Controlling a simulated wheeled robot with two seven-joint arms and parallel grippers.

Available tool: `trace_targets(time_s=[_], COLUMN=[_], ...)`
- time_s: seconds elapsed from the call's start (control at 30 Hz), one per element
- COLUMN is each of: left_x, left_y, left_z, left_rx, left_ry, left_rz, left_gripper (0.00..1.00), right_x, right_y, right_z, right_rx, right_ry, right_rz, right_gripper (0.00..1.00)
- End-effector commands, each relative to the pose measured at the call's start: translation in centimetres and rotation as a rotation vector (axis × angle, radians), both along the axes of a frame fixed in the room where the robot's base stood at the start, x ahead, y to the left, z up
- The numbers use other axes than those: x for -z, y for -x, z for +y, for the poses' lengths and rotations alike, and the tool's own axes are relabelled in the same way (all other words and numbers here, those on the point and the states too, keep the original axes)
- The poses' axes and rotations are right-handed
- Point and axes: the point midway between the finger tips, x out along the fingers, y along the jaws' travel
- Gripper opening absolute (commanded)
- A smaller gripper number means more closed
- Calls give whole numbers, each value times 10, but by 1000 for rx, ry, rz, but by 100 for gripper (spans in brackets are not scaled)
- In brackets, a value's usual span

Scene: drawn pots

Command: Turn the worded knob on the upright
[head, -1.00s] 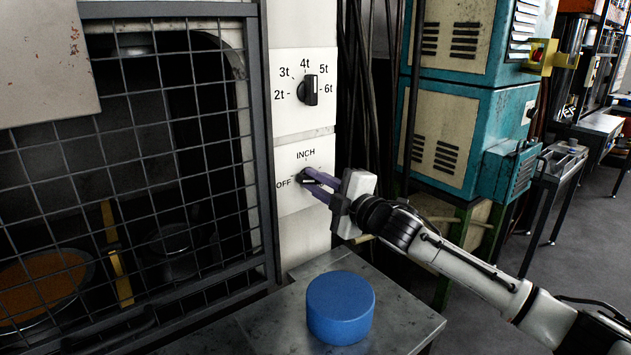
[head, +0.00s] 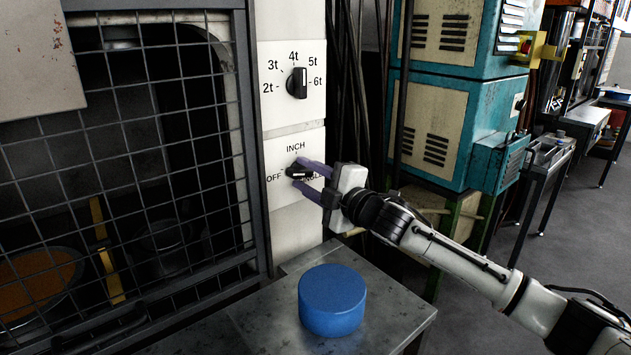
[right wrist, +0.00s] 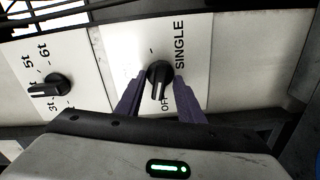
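The worded knob (head: 298,171) is a black bar knob on the lower white plate of the upright, marked OFF, INCH and SINGLE. It also shows in the right wrist view (right wrist: 159,80), where its bar points toward OFF. My right gripper (head: 308,175) has its purple fingers on either side of the knob, one above and one below. In the right wrist view the gripper (right wrist: 160,88) is open, with gaps between the fingers and the bar; whether a tip touches the knob's base I cannot tell. My left gripper is not in view.
A second knob (head: 298,83) with marks 2t to 6t sits on the plate above. A blue round block (head: 332,300) stands on a metal table (head: 385,310) below my right gripper. A mesh guard (head: 150,190) is on the left, a teal cabinet (head: 470,120) on the right.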

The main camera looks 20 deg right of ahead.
Motion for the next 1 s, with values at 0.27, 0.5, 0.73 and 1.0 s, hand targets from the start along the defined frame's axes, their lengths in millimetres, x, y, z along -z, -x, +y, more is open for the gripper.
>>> trace_targets(time_s=[0.27,0.5,0.73,1.0], left_x=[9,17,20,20], left_y=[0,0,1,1], left_z=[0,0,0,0], left_rx=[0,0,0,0], left_ry=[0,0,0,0], left_rz=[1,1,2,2], left_gripper=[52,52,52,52], right_x=[4,3,1,0], right_y=[39,77,93,94], right_z=[-15,-29,-34,-34], right_rx=[0,0,1,1], right_ry=[3,5,2,2], right_rz=[1,1,0,0], right_gripper=[34,34,34,34])
